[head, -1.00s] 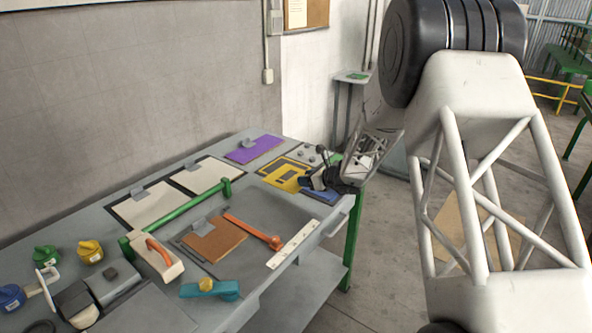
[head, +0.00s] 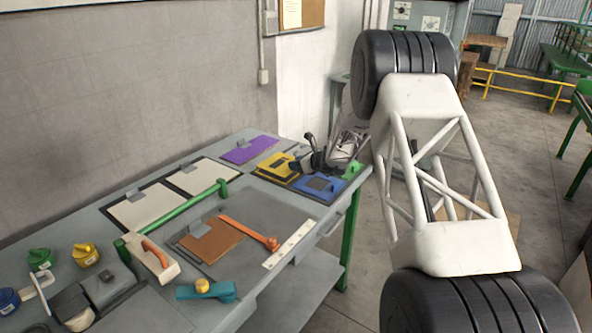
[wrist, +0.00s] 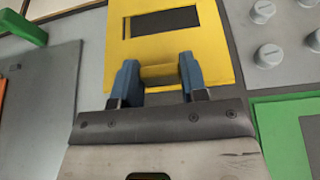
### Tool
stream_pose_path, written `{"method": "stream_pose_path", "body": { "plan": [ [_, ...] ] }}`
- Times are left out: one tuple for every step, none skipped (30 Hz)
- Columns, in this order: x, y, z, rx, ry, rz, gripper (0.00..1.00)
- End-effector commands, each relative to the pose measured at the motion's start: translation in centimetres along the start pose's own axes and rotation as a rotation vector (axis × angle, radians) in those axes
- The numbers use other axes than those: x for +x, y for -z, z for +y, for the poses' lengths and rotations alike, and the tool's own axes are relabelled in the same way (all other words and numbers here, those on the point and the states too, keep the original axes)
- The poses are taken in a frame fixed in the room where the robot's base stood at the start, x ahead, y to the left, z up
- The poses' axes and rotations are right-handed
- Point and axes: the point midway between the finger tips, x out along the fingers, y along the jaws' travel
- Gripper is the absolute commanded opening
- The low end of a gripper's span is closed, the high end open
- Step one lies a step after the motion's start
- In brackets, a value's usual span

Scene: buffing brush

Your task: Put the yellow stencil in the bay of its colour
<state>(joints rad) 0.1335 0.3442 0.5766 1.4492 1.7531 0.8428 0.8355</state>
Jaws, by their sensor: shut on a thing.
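The yellow stencil (head: 280,172) is a flat plate with a dark rectangular opening, at the far right part of the bench. In the wrist view the stencil (wrist: 222,68) shows from above with its raised yellow tab (wrist: 160,75). My gripper (wrist: 160,78) has its two blue fingers shut on that tab, one on each side. In the head view my gripper (head: 299,164) is at the stencil's right side. The yellow stencil is at or just above the yellow-marked area; I cannot tell whether it touches the bench. The near part of the plate is hidden by my gripper.
A blue plate (head: 318,186) lies just right and a green one (head: 351,171) beyond it. A purple plate (head: 248,150) lies behind left. A grey plate with round knobs (wrist: 265,32) is close right. A green bar (head: 180,213) and an orange-handled tool (head: 250,233) lie nearer.

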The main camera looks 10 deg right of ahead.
Motion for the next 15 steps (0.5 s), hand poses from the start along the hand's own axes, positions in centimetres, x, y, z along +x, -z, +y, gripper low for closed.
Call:
{"method": "stream_pose_path", "body": {
  "plan": [
    [0.4,-0.1,-0.4,0.000,0.000,0.000,0.16],
    [0.6,-0.1,-0.6,0.000,0.000,0.000,0.16],
    [0.8,-0.2,-0.8,0.001,0.000,0.000,0.16],
    [1.0,-0.2,-1.0,0.001,0.000,0.000,0.16],
    [1.1,-0.2,-1.1,0.001,0.000,0.000,0.16],
    [1.2,-0.3,-1.2,0.001,0.000,0.000,0.16],
    [1.3,-0.3,-1.3,0.001,0.000,0.000,0.16],
    [1.4,-0.3,-1.4,0.001,0.000,0.000,0.16],
    [1.4,-0.3,-1.4,0.001,0.000,0.000,0.16],
    [1.4,-0.3,-1.4,0.001,0.000,0.000,0.16],
    [1.4,-0.3,-1.4,0.001,0.000,0.000,0.16],
    [1.4,-0.3,-1.4,0.001,0.000,0.000,0.16],
    [1.4,-0.3,-1.4,0.001,0.000,0.000,0.16],
    [1.4,-0.3,-1.4,0.001,0.000,0.000,0.16],
    [1.4,-0.3,-1.4,0.001,0.000,0.000,0.16]
  ]
}}
